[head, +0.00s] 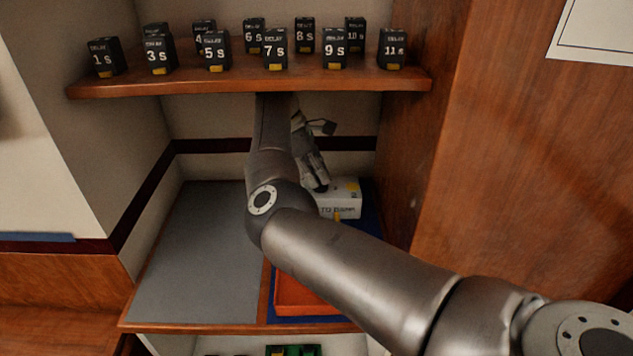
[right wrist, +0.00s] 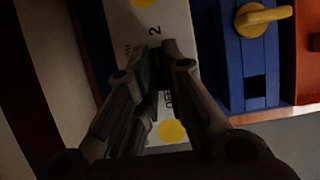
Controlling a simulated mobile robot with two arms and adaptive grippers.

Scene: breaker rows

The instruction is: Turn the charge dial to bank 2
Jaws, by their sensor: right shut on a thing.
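A white box (head: 341,203) with dark lettering and yellow spots stands under the right side of the shelf. It also shows in the right wrist view (right wrist: 178,30), with a "2" printed beside the fingertips. My right gripper (head: 321,188) reaches down to its top. In the right wrist view its fingers (right wrist: 160,48) are close together over the white face, shut on a small dark part, apparently the dial. Fingers and shadow hide most of that part, so I cannot read its pointing direction. My left gripper is not in view.
A wooden shelf (head: 250,84) with several black delay blocks hangs above my right arm. A blue panel with a yellow knob (right wrist: 262,19) lies beside the box. An orange tray (head: 305,296) is in front. The grey surface (head: 200,260) at left is clear.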

